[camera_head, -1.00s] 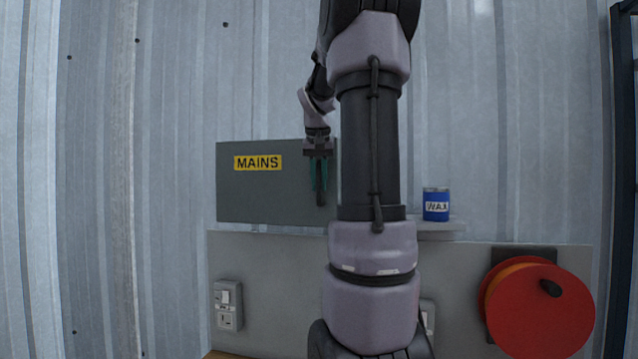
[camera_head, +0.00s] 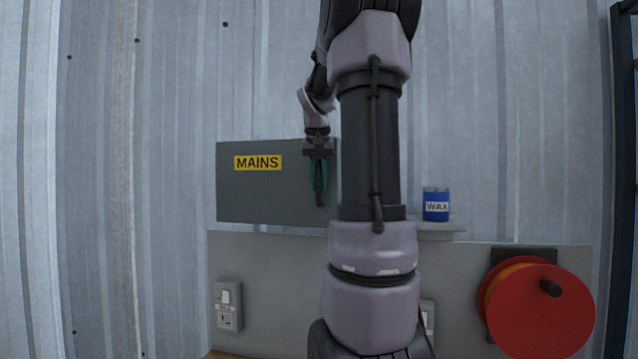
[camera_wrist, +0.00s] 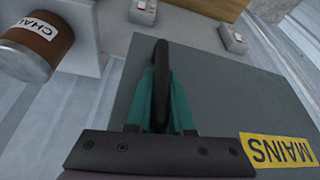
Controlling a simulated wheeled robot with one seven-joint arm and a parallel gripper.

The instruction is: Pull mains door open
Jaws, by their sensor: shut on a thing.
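The mains door (camera_head: 240,195) is a grey panel with a yellow MAINS label (camera_head: 257,162), on the wall left of my arm. It looks flush and closed in the head view. Its black handle (camera_wrist: 161,85) stands at the door's right side in the head view. My gripper (camera_head: 319,185) has teal fingers and is shut on the handle, with one finger on each side of it in the wrist view (camera_wrist: 163,100). The door face also fills the middle of the wrist view (camera_wrist: 225,95). My arm hides the area just right of the door.
A blue WAX tin (camera_head: 436,204) stands on a small shelf (camera_head: 445,227) right of my arm. A red cable reel (camera_head: 545,312) hangs lower right. A switch socket (camera_head: 228,304) is below the door. A brown tin (camera_wrist: 38,42) shows in the wrist view.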

